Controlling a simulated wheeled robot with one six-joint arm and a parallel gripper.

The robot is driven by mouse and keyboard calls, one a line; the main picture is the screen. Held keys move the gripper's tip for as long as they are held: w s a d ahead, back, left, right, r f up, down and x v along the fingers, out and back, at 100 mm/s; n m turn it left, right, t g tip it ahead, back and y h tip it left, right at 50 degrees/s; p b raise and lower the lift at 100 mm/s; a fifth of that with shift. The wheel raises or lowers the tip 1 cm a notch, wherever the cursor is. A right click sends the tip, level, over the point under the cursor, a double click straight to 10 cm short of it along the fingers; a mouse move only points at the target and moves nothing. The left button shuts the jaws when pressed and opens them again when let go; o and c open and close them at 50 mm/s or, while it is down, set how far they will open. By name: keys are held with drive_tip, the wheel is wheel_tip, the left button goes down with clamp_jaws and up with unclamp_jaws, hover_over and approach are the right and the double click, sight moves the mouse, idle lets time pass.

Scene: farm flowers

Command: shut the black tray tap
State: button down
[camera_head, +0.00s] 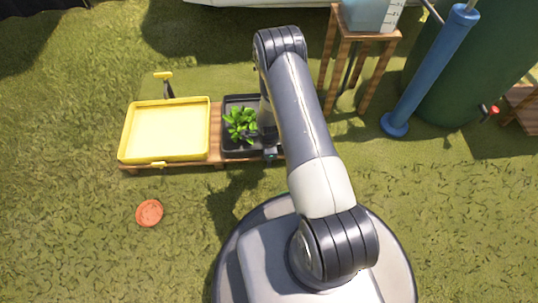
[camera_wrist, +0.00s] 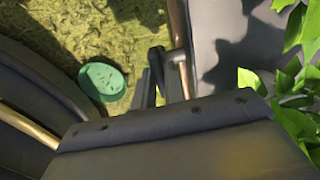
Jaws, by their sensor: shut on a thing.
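The black tray (camera_head: 231,150) holds a leafy green plant (camera_head: 240,123) and sits on the right part of a low wooden stand. The tray and its leaves also show at the right of the wrist view. My gripper (camera_head: 270,153) is low at the tray's front right corner, and my arm hides part of the tray. In the wrist view my gripper (camera_wrist: 160,88) is shut around a small dark lever, which looks like the black tray tap (camera_wrist: 156,57). Much of the tap is hidden, so its exact angle is hard to tell.
A yellow tray (camera_head: 166,131) with yellow handles stands left of the black tray. An orange disc (camera_head: 149,213) lies on the grass, and a green disc (camera_wrist: 103,80) lies below the gripper. A wooden stool (camera_head: 367,38), blue pump (camera_head: 430,75) and green barrel (camera_head: 475,75) stand right.

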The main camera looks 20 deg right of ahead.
drive_tip(key=shift+m, duration=0.3)
idle(0.4)
drive_tip(key=c, duration=1.5)
unclamp_jaws()
drive_tip(key=shift+o, duration=0.2)
wheel_tip(320, 180, up, 11)
drive_tip(key=p, duration=0.4)
drive_tip(key=shift+f, duration=0.25)
wheel_tip(320, 180, down, 11)
drive_tip(key=b, duration=0.4)
drive_tip(key=shift+r, duration=0.25)
